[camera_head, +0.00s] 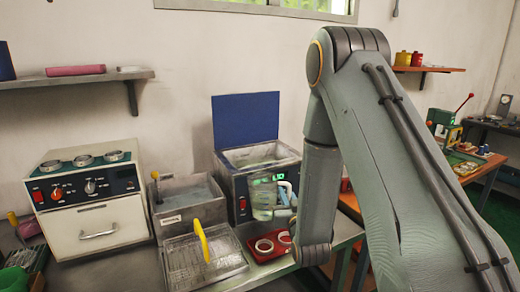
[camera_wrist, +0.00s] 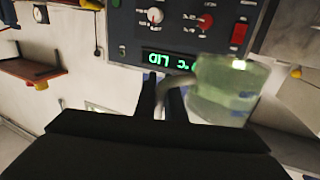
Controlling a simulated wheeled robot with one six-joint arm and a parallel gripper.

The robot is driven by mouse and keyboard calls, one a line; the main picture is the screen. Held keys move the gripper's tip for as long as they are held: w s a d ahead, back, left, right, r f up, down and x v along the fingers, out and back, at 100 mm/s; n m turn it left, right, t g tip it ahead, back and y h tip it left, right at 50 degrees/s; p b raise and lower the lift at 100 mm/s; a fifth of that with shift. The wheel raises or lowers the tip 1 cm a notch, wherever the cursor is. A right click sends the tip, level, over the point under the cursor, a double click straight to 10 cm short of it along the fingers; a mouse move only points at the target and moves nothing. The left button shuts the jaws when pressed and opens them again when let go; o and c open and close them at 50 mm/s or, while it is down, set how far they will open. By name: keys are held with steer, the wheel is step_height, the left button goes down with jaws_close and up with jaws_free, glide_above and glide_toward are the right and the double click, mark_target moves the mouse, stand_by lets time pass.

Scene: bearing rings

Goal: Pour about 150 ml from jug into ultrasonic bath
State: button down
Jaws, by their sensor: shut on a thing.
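The ultrasonic bath (camera_head: 228,178) stands on the bench in the head view, with its blue lid (camera_head: 245,120) raised and liquid in its open tank. Its front panel (camera_wrist: 130,35), with knobs and a green display, fills the top of the wrist view. The clear jug (camera_head: 262,203) holds pale greenish liquid and appears about upright in front of the bath's panel, lower than its rim. The jug also shows in the wrist view (camera_wrist: 228,95). My gripper (camera_wrist: 161,92) is shut on the jug's handle. In the head view my arm hides much of the gripper.
A red tray (camera_head: 285,254) with pale rings lies below the jug. A wire basket (camera_head: 180,262) with a yellow handle (camera_head: 203,241) stands left of it. Behind the basket is a metal tank (camera_head: 165,219), and a cream unit (camera_head: 98,228) with knobs is farther left.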

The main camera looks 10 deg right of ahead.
steer(key=shift+s+r+p, duration=0.2)
steer(key=shift+r+p, duration=0.35)
steer(key=shift+r, duration=0.15)
steer(key=shift+s+r+p, duration=0.15)
steer(key=shift+r+p, duration=0.4)
steer(key=shift+r, duration=0.1)
steer(key=w+d+r+m+h, duration=0.1)
steer(key=w+d+r+h, duration=0.1)
steer(key=w+d+r, duration=0.2)
steer(key=w+d+r+m+h, duration=0.2)
steer(key=w+d, duration=0.6)
steer(key=d, duration=0.4)
step_height(320, 180, up, 2)
steer(key=shift+w+r+g+h, duration=0.15)
steer(key=shift+w+g+h, duration=0.15)
steer(key=shift+h, duration=0.2)
